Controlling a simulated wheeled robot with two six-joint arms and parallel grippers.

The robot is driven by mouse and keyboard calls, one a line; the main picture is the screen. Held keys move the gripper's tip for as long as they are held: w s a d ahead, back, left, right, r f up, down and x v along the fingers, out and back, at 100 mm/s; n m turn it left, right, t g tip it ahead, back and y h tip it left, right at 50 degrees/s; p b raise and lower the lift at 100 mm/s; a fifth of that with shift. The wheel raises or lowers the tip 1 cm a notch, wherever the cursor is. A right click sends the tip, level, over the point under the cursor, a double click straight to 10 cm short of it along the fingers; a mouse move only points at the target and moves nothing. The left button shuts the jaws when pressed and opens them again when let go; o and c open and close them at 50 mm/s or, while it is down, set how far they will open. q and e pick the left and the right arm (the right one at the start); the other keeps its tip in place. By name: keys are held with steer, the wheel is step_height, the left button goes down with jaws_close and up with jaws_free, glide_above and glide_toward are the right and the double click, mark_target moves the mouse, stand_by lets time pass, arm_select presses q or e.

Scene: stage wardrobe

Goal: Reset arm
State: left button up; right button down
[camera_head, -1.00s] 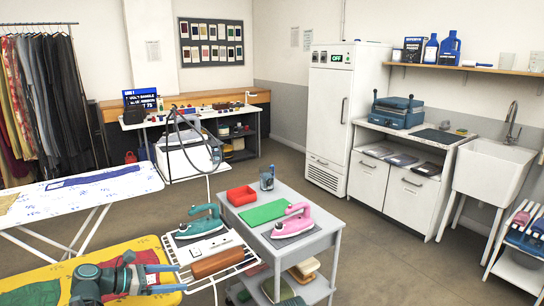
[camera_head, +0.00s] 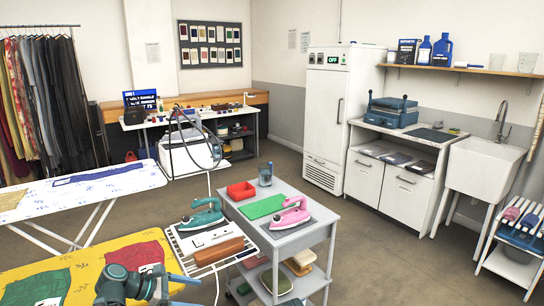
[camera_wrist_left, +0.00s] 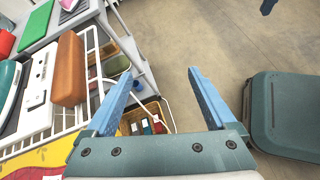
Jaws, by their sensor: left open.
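My left gripper (camera_head: 188,291) is at the bottom edge of the head view, beside the yellow board, with part of it cut off. In the left wrist view its two blue fingers (camera_wrist_left: 160,85) stand wide apart with nothing held between them. Beyond them lie the floor and the side of the trolley. My right gripper does not show in the head view. A small dark blue shape (camera_wrist_left: 268,5) at the top edge of the wrist view is too cut off to identify.
A yellow ironing board (camera_head: 50,290) lies beside my left arm. A white wire rack (camera_head: 185,262) holds a teal iron (camera_head: 203,217) and a brown roll (camera_head: 219,251). Open floor lies to the right.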

arm_select(q)
steer(key=s+d+f+m+g+y, duration=0.3)
steer(key=s+d+f+m+y, duration=0.25)
steer(key=s+d+m, duration=0.5)
steer(key=s+d+f+m+g+y, duration=0.2)
steer(key=s+d+f+m+y, duration=0.4)
steer(key=m, duration=0.8)
step_height(320, 180, up, 15)
steer(key=p, duration=1.3)
steer(key=shift+a+f, duration=0.1)
